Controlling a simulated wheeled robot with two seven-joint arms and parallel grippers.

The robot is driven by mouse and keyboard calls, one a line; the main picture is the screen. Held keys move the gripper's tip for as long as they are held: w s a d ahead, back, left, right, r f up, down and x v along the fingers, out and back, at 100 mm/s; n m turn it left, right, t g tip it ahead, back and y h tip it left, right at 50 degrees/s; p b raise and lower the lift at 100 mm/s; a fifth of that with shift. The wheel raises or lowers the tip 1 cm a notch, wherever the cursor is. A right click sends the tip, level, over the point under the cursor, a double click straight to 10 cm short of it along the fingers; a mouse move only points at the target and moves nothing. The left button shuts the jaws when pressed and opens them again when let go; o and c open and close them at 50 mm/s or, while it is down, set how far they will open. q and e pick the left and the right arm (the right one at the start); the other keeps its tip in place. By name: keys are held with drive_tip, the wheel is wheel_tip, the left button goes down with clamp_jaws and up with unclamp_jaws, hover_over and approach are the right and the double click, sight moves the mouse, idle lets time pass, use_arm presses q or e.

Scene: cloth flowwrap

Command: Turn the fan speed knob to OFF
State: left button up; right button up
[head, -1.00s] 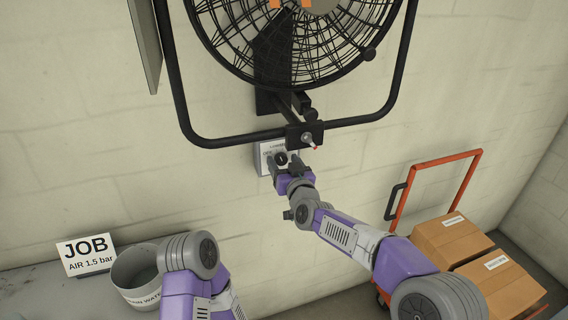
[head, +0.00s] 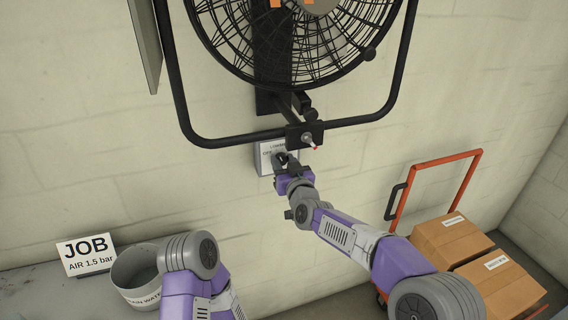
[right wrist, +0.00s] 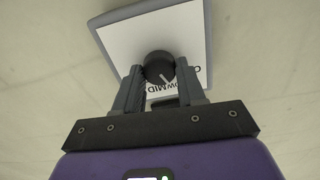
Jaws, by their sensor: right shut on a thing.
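The fan speed knob (right wrist: 157,65) is a round dark knob with a white pointer line, on a white panel (right wrist: 120,38) with a grey rim. In the right wrist view its line points down and right, towards the printed letters, of which "LOW" and "MID" can be partly read. In the head view the panel (head: 264,158) is on the wall below the fan. My right gripper (head: 281,158) reaches up to it, its two fingers closed on either side of the knob. My left gripper is out of view; only part of that arm shows.
The big black fan (head: 290,45) and its tube frame (head: 206,142) hang just above the panel, with a bracket (head: 305,135) close to my right wrist. A bucket (head: 137,277) and JOB sign (head: 86,255) stand at lower left. A red cart (head: 445,160) carries boxes (head: 452,240) at right.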

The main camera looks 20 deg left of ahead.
drive_tip(key=n, duration=0.3)
drive_tip(key=shift+n, duration=0.3)
drive_tip(key=shift+s+a+n+b, duration=0.1)
drive_tip(key=shift+n+b, duration=0.5)
drive_tip(key=shift+n, duration=1.3)
drive_tip(key=o, duration=1.1)
drive_tip(key=shift+c, duration=0.2)
drive_tip(key=v, duration=0.7)
drive_tip(key=shift+s+d, duration=0.2)
